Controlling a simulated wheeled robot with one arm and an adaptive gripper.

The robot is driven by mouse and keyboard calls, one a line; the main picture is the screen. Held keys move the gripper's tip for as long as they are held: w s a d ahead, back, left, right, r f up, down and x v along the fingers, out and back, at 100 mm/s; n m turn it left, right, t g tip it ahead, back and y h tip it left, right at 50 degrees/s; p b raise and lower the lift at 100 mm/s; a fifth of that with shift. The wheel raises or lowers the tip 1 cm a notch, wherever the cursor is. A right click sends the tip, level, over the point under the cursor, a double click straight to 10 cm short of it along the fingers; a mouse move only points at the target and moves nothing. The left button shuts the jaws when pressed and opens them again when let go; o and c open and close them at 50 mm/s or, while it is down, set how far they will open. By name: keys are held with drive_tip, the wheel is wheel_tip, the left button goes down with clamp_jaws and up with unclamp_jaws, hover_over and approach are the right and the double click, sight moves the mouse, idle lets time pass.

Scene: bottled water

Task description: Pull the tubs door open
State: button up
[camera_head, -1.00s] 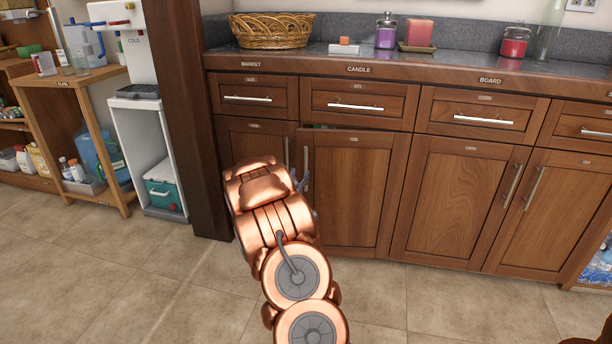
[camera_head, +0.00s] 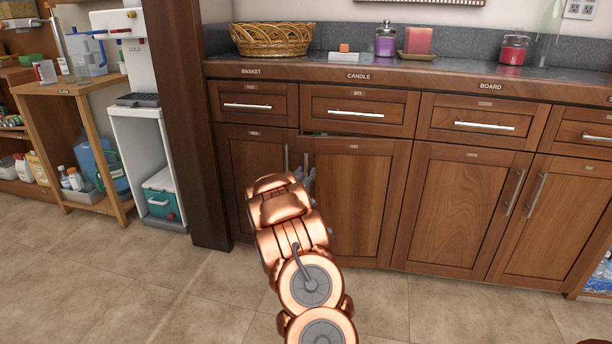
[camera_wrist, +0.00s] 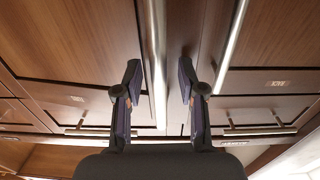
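The door under the candle drawer (camera_head: 365,200), which I take for the tubs door though its small label is too tiny to read, stands slightly ajar, with a narrow dark gap along its top. Its upright metal handle (camera_wrist: 157,60) runs between the fingers of my gripper (camera_wrist: 160,85) in the wrist view. The fingers are apart, one on each side of the bar, with room visible beside it. In the head view my copper arm hides most of my gripper (camera_head: 308,178) and the door's lower left part.
The neighbouring left door (camera_head: 255,165) is shut; its handle (camera_wrist: 232,45) runs close outside one finger. Drawers with bar handles (camera_head: 357,113) sit above. A dark post (camera_head: 185,120) stands left. The tiled floor (camera_head: 130,285) in front is clear.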

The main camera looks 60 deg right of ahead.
drive_tip(key=shift+d, duration=0.1)
clamp_jaws()
idle(0.4)
idle(0.3)
